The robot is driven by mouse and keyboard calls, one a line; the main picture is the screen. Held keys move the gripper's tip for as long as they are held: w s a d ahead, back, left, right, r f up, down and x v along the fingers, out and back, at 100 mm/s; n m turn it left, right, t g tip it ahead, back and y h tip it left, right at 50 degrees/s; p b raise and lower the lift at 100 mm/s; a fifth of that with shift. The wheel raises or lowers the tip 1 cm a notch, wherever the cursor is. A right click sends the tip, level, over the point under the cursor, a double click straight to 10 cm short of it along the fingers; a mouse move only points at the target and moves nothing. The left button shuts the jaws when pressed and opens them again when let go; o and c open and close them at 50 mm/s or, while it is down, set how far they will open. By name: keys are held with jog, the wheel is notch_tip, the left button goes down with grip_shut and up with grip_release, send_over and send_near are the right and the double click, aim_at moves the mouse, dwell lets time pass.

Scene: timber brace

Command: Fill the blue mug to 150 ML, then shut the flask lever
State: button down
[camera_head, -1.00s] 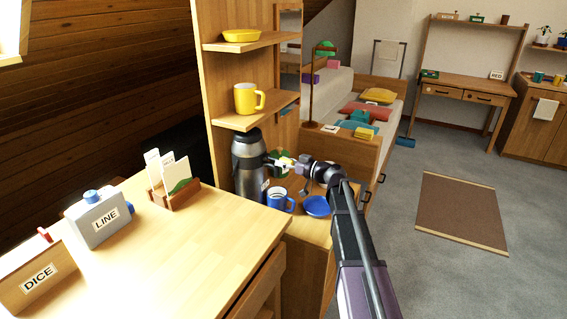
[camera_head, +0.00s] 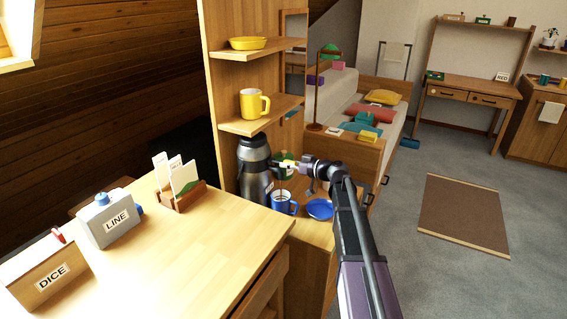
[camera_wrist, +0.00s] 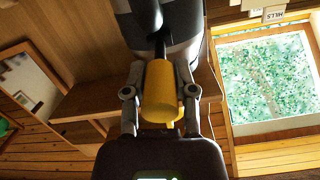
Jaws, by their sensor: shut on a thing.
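The grey and black flask (camera_head: 254,172) stands upright on the low wooden counter. The blue mug (camera_head: 284,204) stands upright just in front of it, to its right, below the flask's upper part. How full the mug is cannot be read. My gripper (camera_head: 290,166) is at the right of the flask's upper part. In the wrist view my gripper (camera_wrist: 160,104) is shut on the flask lever, whose yellow grip (camera_wrist: 160,92) lies between the fingers. A black stem runs from the grip to the flask (camera_wrist: 128,22). Any liquid stream is too small to tell.
A blue plate (camera_head: 320,209) lies right of the mug. The desk at left carries a card rack (camera_head: 181,196), a LINE box (camera_head: 110,221) and a DICE box (camera_head: 50,272).

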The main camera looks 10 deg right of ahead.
jog(key=shift+a, duration=0.15)
jog(key=shift+c, duration=2)
grip_release()
jog(key=shift+r, duration=0.15)
